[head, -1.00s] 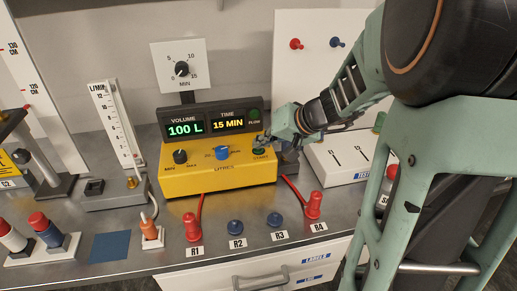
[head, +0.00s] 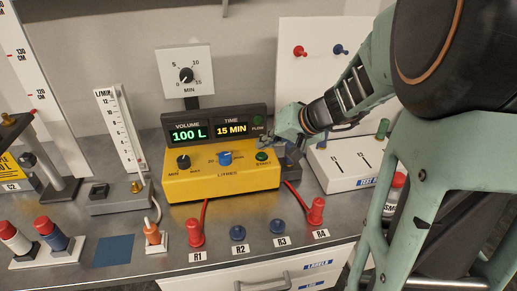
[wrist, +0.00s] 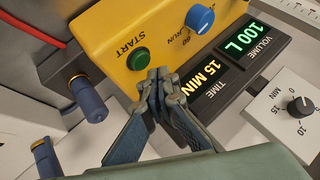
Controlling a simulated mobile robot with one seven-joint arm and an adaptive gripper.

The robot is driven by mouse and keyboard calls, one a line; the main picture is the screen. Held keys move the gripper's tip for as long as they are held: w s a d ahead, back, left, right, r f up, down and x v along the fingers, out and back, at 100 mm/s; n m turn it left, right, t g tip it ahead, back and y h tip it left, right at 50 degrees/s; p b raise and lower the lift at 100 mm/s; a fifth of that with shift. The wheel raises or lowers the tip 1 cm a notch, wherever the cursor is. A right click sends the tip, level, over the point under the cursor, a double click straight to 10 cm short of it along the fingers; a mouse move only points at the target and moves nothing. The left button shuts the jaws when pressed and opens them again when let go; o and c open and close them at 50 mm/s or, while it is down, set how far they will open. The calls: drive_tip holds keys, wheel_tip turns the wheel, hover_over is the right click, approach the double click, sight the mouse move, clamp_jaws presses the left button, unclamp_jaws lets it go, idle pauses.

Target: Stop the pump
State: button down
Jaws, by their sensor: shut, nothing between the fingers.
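The yellow pump (head: 225,183) stands on the bench in the head view. Its displays read VOLUME 100 L (head: 187,133) and TIME 15 MIN (head: 231,129), both lit. The green START button (head: 262,156) is at its right end; it also shows in the wrist view (wrist: 138,60). A blue knob (head: 225,158) sits mid-panel, with RUN marked beside it in the wrist view. A black MIN–MAX knob (head: 183,162) is at the left. My gripper (wrist: 158,75) is shut and empty, its fingertips just beside the green button and apart from it, near the TIME display.
A white timer dial (head: 186,75) rises behind the pump. Red tubes run from the pump's front toward the red plugs R1 (head: 196,234) and R4 (head: 316,211). A white box (head: 345,165) stands to the right. A flow meter (head: 120,130) stands left.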

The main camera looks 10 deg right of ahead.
sight(264, 155)
drive_tip(key=shift+r+p, duration=1.2)
drive_tip(key=shift+r, duration=1.15)
